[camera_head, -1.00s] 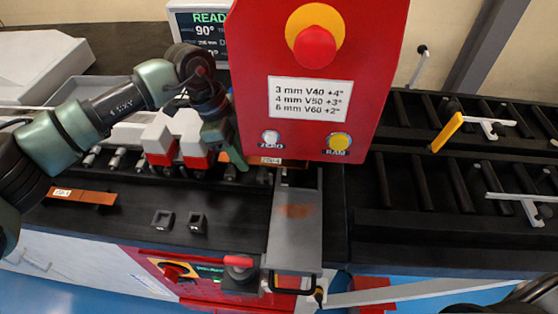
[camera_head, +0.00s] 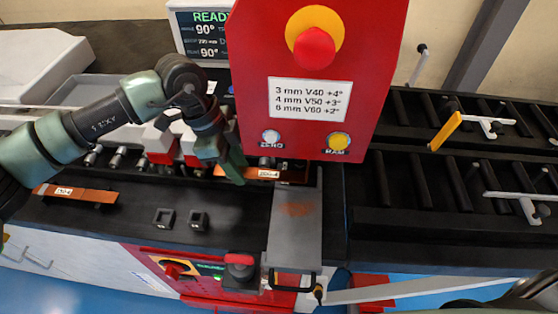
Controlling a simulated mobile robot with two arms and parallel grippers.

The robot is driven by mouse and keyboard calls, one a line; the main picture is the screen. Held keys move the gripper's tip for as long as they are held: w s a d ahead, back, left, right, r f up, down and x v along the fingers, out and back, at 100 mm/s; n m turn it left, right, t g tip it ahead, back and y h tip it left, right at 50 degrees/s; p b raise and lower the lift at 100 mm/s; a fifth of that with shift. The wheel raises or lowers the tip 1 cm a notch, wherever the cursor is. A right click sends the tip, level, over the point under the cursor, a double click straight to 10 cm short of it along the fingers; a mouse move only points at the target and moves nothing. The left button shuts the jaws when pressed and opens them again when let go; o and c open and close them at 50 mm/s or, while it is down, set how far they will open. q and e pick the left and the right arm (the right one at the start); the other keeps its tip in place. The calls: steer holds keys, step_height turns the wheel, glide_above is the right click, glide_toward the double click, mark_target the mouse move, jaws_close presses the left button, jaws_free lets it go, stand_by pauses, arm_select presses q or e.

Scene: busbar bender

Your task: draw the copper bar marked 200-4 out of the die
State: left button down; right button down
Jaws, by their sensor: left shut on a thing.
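The copper bar (camera_head: 292,176) with a white label, its print too small to read surely, lies below the red machine head, at the die. Its right part reaches under the head beside the grey plate. The die itself is mostly hidden behind the red head and the gripper. My right gripper is not in view.
A second labelled copper bar (camera_head: 76,194) lies on the black bench at the left. Two small black blocks (camera_head: 180,219) stand on the bench. The grey plate (camera_head: 296,225) projects to the front. Red-and-white tooling (camera_head: 160,146) stands behind my left arm. Roller racks (camera_head: 450,184) fill the right.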

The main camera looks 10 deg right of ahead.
arm_select(q)
steer(key=shift+s+a, duration=0.3)
steer(key=shift+s, duration=0.65)
steer(key=shift+s+a, duration=0.35)
steer(key=shift+s, duration=0.65)
steer(key=shift+s+a, duration=0.3)
steer(key=shift+s, duration=0.65)
steer(key=shift+s+a+b, duration=0.15)
steer(key=shift+s+a, duration=0.15)
steer(key=shift+s, duration=0.55)
steer(key=shift+s+a+b, duration=0.2)
steer(key=shift+s+a, duration=0.05)
steer(key=shift+s, duration=0.65)
steer(key=shift+s+a+b, duration=0.15)
steer(key=shift+s+a, duration=0.15)
steer(key=shift+s, duration=0.55)
steer(key=shift+r, duration=0.1)
step_height(320, 180, up, 5)
steer(key=p, duration=0.2)
steer(key=shift+p, duration=0.3)
